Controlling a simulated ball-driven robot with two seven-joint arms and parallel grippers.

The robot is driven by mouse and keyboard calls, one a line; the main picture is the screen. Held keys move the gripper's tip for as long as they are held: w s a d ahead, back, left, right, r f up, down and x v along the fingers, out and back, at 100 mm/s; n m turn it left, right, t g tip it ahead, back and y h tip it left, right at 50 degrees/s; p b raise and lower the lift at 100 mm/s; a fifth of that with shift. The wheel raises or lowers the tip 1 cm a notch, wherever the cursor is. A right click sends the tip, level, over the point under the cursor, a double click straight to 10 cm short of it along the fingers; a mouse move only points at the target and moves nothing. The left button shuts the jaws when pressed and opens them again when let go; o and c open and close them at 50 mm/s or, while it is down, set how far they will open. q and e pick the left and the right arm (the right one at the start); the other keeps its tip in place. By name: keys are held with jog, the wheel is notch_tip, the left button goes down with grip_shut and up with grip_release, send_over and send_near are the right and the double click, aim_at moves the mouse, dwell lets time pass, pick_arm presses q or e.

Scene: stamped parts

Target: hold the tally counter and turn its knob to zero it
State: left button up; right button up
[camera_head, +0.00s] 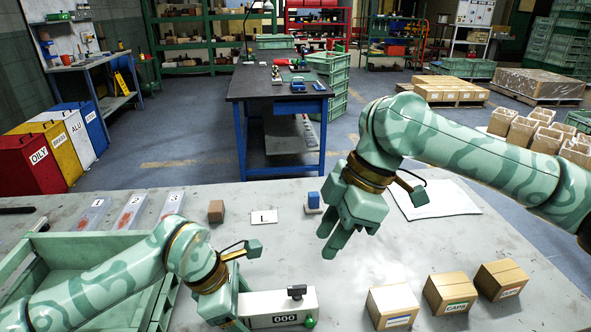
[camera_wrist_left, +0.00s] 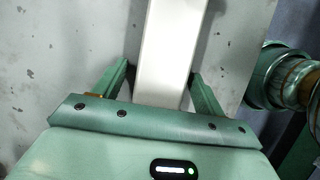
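The tally counter (camera_head: 265,306) is a white box near the table's front edge in the head view. It has a display reading 000, a black piece (camera_head: 297,291) on top and a green knob (camera_head: 311,322) at its right end. My left gripper (camera_head: 238,300) is at its left end. In the left wrist view a white body (camera_wrist_left: 165,60) lies between the two fingers (camera_wrist_left: 160,72); whether both touch it is unclear. My right gripper (camera_head: 328,246) is open and empty in the air, above and beyond the counter.
Three cartons (camera_head: 447,291) stand right of the counter. A green crate (camera_head: 90,245) is at left, partly behind my left arm. A small brown block (camera_head: 216,210), an L card (camera_head: 264,217) and a blue-topped piece (camera_head: 313,200) lie farther back. A white sheet (camera_head: 440,200) lies at right.

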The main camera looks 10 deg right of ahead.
pick_arm(q)
jog(key=shift+r, duration=0.1)
jog(key=v, duration=1.1)
jog(key=shift+a+r, duration=0.25)
jog(key=shift+r, duration=0.1)
